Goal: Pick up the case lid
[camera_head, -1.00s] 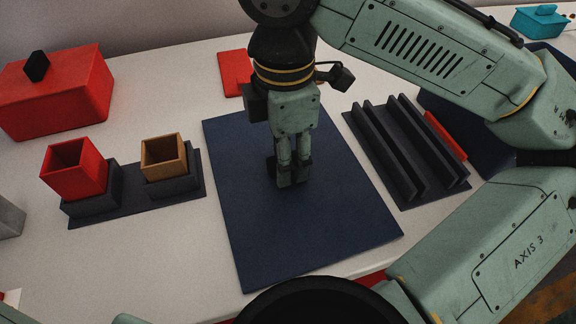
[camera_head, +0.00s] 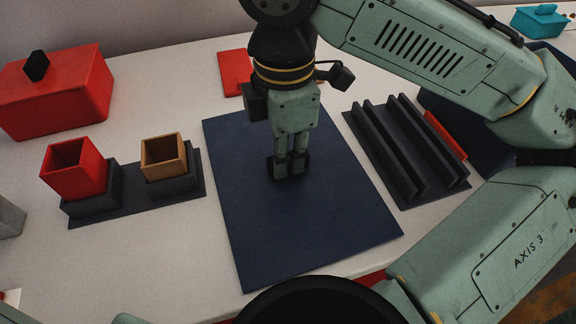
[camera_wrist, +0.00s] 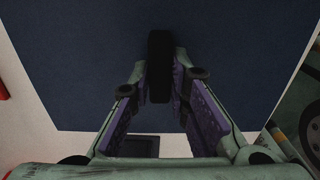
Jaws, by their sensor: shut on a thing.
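A large flat navy panel (camera_head: 320,225), which looks like the case lid, lies on the white table in the head view. It fills most of the wrist view (camera_wrist: 70,60). A black upright bar (camera_wrist: 160,50), like a handle, stands out from it between my fingers in the wrist view. My gripper (camera_head: 288,167) points down over the panel's upper middle and is shut on this bar. It also shows in the wrist view (camera_wrist: 160,80). I cannot tell any gap under the panel.
A red box (camera_head: 60,105) with a black knob stands at left. A dark base (camera_head: 137,200) holds a red cup (camera_head: 74,168) and a tan cup (camera_head: 164,158). A dark slotted rack (camera_head: 405,150) stands right of the panel. A red plate (camera_head: 232,72) lies behind; a teal box (camera_head: 540,22) stands far right.

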